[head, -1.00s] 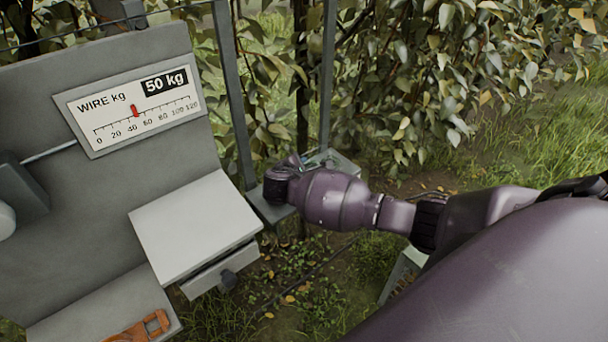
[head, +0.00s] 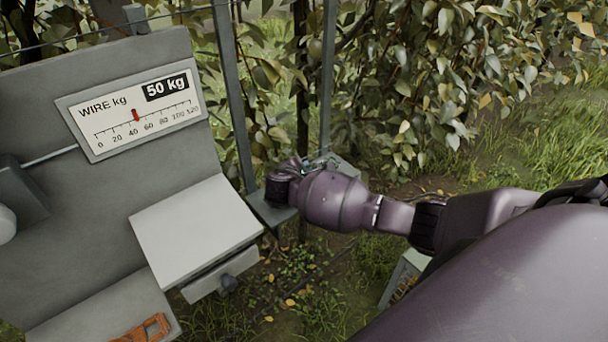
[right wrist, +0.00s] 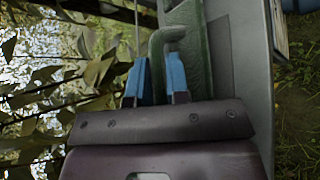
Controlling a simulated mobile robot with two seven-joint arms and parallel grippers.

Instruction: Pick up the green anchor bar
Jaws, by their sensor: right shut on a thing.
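The green anchor bar (right wrist: 193,50) shows in the right wrist view as a curved, worn green piece against a grey metal plate. The two blue-tipped fingers of my right gripper (right wrist: 158,84) are closed about a narrow green section of it. In the head view my right arm reaches in from the right to a small grey shelf between the posts. There my wrist hides most of the bar and the fingers. My left gripper is not in view.
A grey panel carries a wire gauge (head: 134,113) reading 50 kg. Below it are a pale box top (head: 195,225) and a partly open drawer (head: 222,275). An orange tool (head: 150,328) lies at lower left. Grey posts and a leafy hedge stand behind.

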